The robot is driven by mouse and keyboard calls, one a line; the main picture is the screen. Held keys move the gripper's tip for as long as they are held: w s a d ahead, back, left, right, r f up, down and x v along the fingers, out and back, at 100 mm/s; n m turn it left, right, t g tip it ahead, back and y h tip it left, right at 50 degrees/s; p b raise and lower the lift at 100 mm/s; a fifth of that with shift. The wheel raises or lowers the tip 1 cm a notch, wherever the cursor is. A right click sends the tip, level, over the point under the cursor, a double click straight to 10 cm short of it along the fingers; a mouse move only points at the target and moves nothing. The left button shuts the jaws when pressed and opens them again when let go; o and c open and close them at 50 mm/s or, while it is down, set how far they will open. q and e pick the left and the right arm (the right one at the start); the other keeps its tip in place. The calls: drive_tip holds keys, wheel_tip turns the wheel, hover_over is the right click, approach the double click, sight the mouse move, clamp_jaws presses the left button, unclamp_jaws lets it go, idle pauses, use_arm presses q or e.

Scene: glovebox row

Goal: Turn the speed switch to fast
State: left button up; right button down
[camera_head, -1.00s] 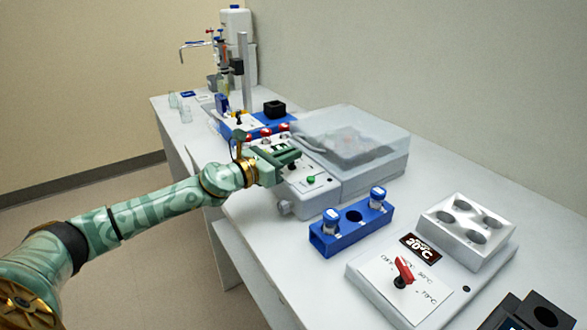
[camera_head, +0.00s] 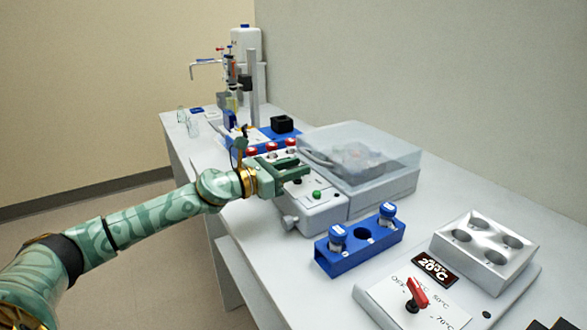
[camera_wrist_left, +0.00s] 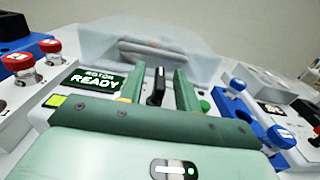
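The speed switch looks to be the black upright knob (camera_wrist_left: 157,87) on the white centrifuge's front panel, between my left fingers in the left wrist view. My left gripper (camera_wrist_left: 160,88) is open, with one finger on each side of the knob and a visible gap to each. In the head view my left gripper (camera_head: 298,170) is over the panel of the centrifuge (camera_head: 325,212), hiding much of it. A display (camera_wrist_left: 93,82) left of the knob reads "MOTOR READY". A green button (camera_head: 317,194) is right of the fingers. My right gripper is not in view.
A clear lid (camera_head: 360,150) covers the centrifuge behind the panel. A blue rack (camera_head: 345,258) with blue-capped vials stands to its right. A heater block (camera_head: 490,240) with a red knob (camera_head: 417,292) is further right. Red-capped bottles (camera_head: 270,148) stand beyond my gripper.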

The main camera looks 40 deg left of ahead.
use_arm(q)
drive_tip(key=shift+s, duration=0.1)
